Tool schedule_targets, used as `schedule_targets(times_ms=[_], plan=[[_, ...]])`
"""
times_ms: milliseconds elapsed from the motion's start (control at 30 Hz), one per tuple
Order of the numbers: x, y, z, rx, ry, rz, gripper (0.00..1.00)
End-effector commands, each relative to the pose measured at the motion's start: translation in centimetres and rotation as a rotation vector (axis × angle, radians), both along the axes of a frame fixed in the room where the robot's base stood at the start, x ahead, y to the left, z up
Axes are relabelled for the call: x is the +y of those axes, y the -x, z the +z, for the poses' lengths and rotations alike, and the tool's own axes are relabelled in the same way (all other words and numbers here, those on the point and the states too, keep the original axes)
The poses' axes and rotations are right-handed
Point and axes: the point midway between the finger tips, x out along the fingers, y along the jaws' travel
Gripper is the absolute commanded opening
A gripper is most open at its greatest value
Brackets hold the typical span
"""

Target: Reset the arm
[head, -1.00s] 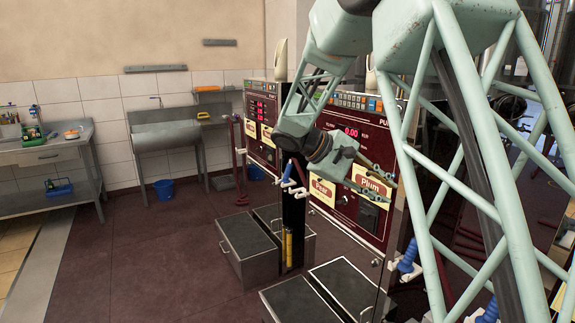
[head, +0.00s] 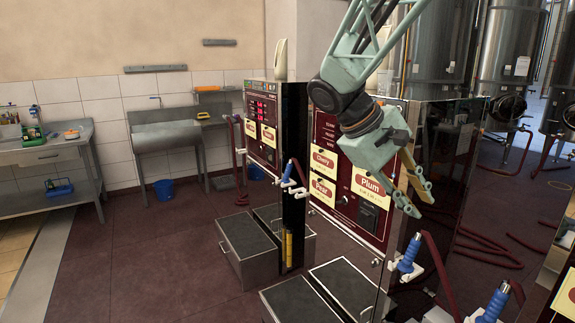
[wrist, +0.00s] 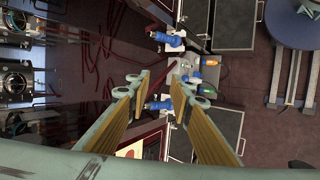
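My gripper (head: 417,202) hangs from my pale green arm in the head view, in front of and above the right pump cabinet (head: 386,150) with the Cherry, Pear and Plum labels. In the wrist view my gripper (wrist: 164,86) has its two fingers spread wide apart. Nothing is held between them. A blue nozzle (wrist: 158,104) shows well below, in the gap between the fingers. In the head view blue nozzles (head: 409,255) hang on the cabinet's side.
A second pump cabinet (head: 265,125) stands further left, with grey step boxes (head: 243,245) on the floor before it. A sink (head: 165,135) and a steel table (head: 45,150) stand along the left wall. Steel tanks (head: 510,60) stand behind at right.

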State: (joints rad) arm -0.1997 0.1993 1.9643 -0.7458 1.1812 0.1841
Motion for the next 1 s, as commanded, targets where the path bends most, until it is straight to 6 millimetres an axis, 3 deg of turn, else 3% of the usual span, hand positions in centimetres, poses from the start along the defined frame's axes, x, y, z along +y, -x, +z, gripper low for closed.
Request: schedule_targets(times_ms=[1000], plan=[[1.5, 15.8, 1.9, -0.109, -0.299, -0.111, 0.2]])
